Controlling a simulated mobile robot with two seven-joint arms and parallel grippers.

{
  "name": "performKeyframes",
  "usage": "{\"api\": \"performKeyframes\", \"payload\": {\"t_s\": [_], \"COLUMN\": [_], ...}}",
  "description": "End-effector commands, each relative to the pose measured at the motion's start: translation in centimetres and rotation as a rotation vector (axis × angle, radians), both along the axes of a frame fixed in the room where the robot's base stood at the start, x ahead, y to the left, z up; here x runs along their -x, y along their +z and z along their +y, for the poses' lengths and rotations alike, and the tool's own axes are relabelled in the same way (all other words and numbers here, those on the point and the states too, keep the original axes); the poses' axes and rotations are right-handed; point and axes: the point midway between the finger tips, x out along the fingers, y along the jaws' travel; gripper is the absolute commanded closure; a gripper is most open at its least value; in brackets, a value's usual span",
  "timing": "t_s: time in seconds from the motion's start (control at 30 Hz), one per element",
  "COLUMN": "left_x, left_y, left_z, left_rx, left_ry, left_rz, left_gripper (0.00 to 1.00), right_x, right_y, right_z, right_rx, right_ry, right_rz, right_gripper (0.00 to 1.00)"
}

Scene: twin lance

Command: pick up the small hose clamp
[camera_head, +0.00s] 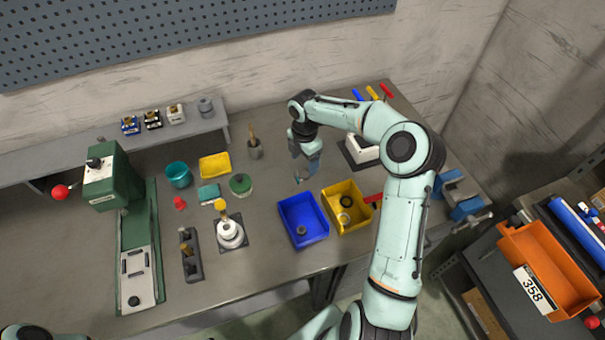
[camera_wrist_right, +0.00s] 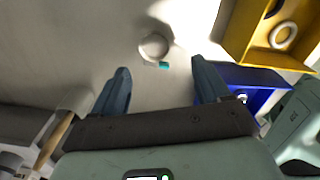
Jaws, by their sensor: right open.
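The small hose clamp (camera_wrist_right: 153,46) is a pale metal ring with a small teal part on its near side. It lies on the bench in the right wrist view, just beyond the gap between my fingertips. My right gripper (camera_wrist_right: 160,72) is open, its two blue-grey fingers apart on either side of the clamp's line, with nothing between them. In the head view the right gripper (camera_head: 306,174) points down over the bench behind the blue bin; the clamp is too small to make out clearly beside it there. My left gripper is not in view.
A blue bin (camera_head: 283,216) and a yellow bin (camera_head: 328,208) holding rings stand in front of the right gripper. Bare bench surrounds the clamp.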

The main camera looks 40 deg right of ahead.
Motion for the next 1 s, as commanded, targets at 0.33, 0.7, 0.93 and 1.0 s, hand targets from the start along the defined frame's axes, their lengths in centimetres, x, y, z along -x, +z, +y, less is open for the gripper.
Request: {"api": "performKeyframes", "payload": {"t_s": [0.33,0.7,0.93,1.0], "left_x": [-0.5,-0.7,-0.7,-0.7], "left_y": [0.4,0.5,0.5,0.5], "left_z": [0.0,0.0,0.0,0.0], "left_rx": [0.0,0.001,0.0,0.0], "left_ry": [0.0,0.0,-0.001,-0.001], "left_rz": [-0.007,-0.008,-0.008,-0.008], "left_gripper": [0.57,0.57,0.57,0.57], "right_x": [-0.4,-0.5,-0.5,-0.6], "right_y": [-3.3,-6.4,-6.3,-6.3], "right_z": [0.0,-0.2,-0.2,-0.2], "right_rx": [-0.004,0.0,0.0,0.0], "right_ry": [0.0,-0.001,-0.001,-0.001], "right_rz": [-0.001,-0.004,-0.004,-0.004], "right_gripper": [0.24,0.24,0.57,0.8]}}
